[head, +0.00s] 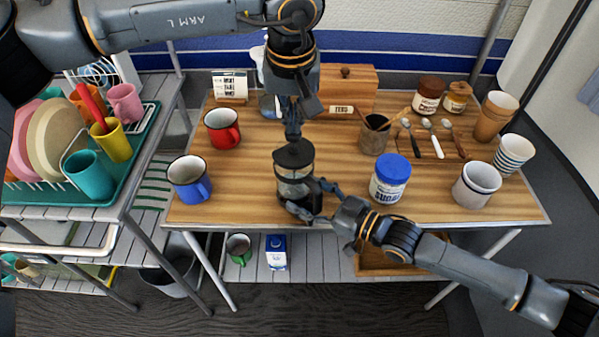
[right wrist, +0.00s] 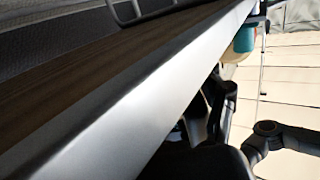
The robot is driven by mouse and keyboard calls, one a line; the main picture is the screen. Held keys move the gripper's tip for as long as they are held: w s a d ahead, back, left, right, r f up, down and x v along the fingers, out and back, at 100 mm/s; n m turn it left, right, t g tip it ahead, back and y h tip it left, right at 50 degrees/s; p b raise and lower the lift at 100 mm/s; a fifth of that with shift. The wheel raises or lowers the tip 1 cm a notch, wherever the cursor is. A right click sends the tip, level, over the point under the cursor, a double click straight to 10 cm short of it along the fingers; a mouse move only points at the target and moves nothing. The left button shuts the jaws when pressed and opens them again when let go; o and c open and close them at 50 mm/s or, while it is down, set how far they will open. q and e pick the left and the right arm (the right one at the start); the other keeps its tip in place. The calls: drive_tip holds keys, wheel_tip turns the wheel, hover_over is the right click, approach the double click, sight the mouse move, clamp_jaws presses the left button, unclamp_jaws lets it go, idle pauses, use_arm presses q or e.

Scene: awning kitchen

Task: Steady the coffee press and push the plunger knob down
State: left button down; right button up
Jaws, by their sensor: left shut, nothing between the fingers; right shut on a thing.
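The coffee press (head: 294,182) stands upright on the wooden table, with a dark lid, a glass body and a dark frame. My left gripper (head: 293,136) is shut and empty, pointing straight down right over the middle of the lid. The plunger knob is hidden behind its fingertips, so I cannot tell whether they touch it. My right gripper (head: 312,199) reaches in from the right, low on the press, and is shut on it. In the right wrist view, dark gripper parts show at the lower right, but the press cannot be made out.
A blue mug (head: 189,180) and a red mug (head: 222,127) stand left of the press. A blue-lidded sugar jar (head: 389,180) stands close to my right gripper. A utensil cup (head: 374,134) is behind the jar, and a wooden box (head: 348,88) stands at the back.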

use_arm(q)
drive_tip(key=shift+f, duration=0.8)
drive_tip(key=shift+r, duration=3.05)
wheel_tip(320, 180, up, 12)
drive_tip(key=s, duration=0.2)
drive_tip(key=shift+s, duration=0.2)
drive_tip(key=shift+f, duration=0.1)
use_arm(e)
drive_tip(key=o, duration=0.9)
drive_tip(key=shift+o, duration=0.2)
